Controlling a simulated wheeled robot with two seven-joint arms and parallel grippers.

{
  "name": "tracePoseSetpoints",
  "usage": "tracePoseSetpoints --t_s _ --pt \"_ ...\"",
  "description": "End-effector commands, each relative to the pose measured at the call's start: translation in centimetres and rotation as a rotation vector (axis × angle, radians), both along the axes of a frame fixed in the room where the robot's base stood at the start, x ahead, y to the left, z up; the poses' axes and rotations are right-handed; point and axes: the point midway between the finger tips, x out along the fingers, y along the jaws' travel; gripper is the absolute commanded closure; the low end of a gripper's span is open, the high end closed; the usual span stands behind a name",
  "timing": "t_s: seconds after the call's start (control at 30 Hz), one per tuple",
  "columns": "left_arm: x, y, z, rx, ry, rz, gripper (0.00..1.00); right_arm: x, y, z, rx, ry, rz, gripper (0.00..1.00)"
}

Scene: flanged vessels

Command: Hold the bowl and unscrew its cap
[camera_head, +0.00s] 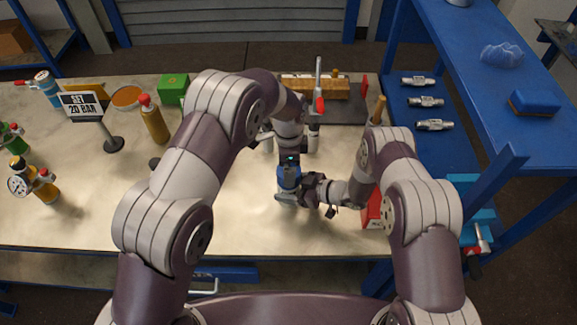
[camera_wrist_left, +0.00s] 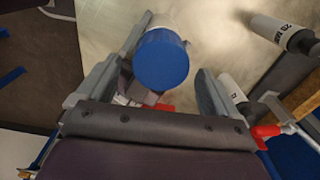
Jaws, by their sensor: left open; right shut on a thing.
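The bowl (camera_head: 286,201) stands out over the front middle of the bench, with its blue cap (camera_head: 289,174) on top. My right gripper (camera_head: 291,196) is shut on the bowl's body from the right, below the cap. My left gripper (camera_wrist_left: 165,85) is open around the blue cap (camera_wrist_left: 161,60), with one finger on each side. A gap shows between the cap and the right-hand finger; whether the left-hand finger touches cannot be told. In the head view my left wrist hides the left fingertips. Part of the bowl's pale body (camera_wrist_left: 160,20) shows beyond the cap.
A green box (camera_head: 173,88) and a wooden rack (camera_head: 325,88) are at the back. A red block (camera_head: 371,211) is right of the bowl. Blue shelving (camera_head: 480,70) borders the right side.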

Motion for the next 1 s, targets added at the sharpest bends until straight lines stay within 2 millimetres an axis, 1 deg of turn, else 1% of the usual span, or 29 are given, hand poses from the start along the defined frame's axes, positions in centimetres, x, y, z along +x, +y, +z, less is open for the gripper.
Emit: tracePoseSetpoints --t_s 0.03,0.23,0.3,0.4,0.47,0.7,0.8,0.9,1.0 --pt "0.1 0.0 0.3 0.0 -0.001 -0.069 0.06 -0.3 0.0 -0.3 -0.005 0.007 0.001 1.0" --pt "0.1 0.0 2.3 0.001 -0.004 -0.561 0.06 -0.3 0.0 -0.4 -0.005 0.007 0.001 1.0" --pt "0.1 0.0 2.7 0.001 -0.003 -0.694 0.06 -0.3 0.0 -0.4 -0.006 0.008 0.001 1.0" --pt "0.0 0.0 2.8 0.001 -0.002 -0.806 0.06 -0.3 0.0 -0.4 -0.006 0.008 0.001 1.0" --pt "0.0 0.1 2.3 0.001 -0.001 -0.832 0.06 -0.3 0.0 -0.4 -0.006 0.008 0.001 1.0" --pt "0.0 0.1 -2.3 0.001 0.0 -0.836 0.06 -0.3 0.0 -0.4 -0.004 0.008 0.002 1.0" --pt "0.0 0.1 -3.8 0.001 -0.001 -0.835 0.06 -0.3 0.0 -0.4 -0.005 0.008 0.002 1.0" --pt "0.0 0.0 -4.6 0.001 -0.002 -0.834 0.06 -0.3 0.0 -0.4 -0.005 0.008 0.002 1.0" --pt "0.0 0.0 -4.9 0.001 -0.003 -0.834 0.06 -0.3 0.0 -0.4 -0.005 0.008 0.002 1.0"
